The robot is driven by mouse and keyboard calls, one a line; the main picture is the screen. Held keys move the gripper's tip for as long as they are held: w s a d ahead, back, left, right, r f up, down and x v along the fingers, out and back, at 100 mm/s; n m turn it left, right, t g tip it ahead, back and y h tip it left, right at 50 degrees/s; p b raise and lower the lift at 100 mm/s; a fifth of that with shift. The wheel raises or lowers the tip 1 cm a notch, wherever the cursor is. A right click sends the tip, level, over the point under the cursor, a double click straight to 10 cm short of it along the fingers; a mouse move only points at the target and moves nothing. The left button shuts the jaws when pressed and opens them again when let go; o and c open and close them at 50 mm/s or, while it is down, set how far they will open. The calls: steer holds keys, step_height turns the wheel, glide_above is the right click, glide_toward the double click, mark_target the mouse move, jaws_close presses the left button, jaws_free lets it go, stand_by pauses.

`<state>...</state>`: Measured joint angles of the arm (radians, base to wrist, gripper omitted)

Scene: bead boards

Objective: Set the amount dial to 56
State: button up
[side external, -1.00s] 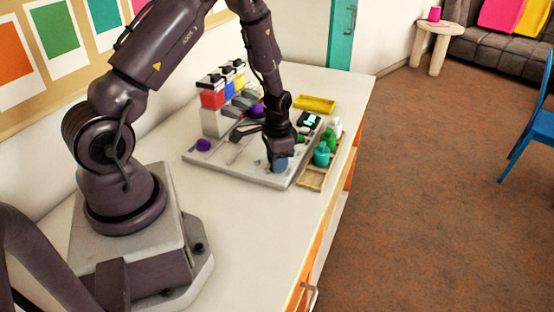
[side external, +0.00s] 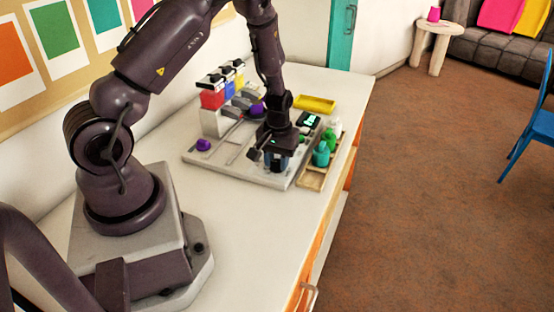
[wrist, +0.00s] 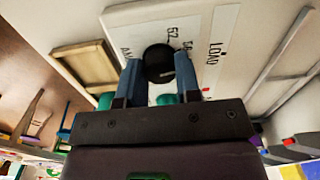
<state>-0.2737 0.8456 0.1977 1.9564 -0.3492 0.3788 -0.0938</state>
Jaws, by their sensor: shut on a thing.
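The amount dial is a round black knob (wrist: 158,62) on a white label plate (wrist: 228,30) in the wrist view. My gripper (wrist: 157,68) has one blue-grey finger on each side of the knob and is shut on it. The plate shows "52", part of another number beside it, "LOAD" and a partly covered word starting "AM".
A small dark display (side external: 308,119) and a yellow tray (side external: 315,104) lie behind. Red, blue and yellow containers (side external: 212,99) stand at the back left. The front tabletop is clear.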

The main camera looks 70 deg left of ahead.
mark_target(278, 162)
steer(key=shift+n, duration=0.7)
steer(key=o, duration=0.9)
steer(key=shift+o, duration=0.2)
step_height(278, 162, up, 13)
steer(key=shift+w+d, duration=0.1)
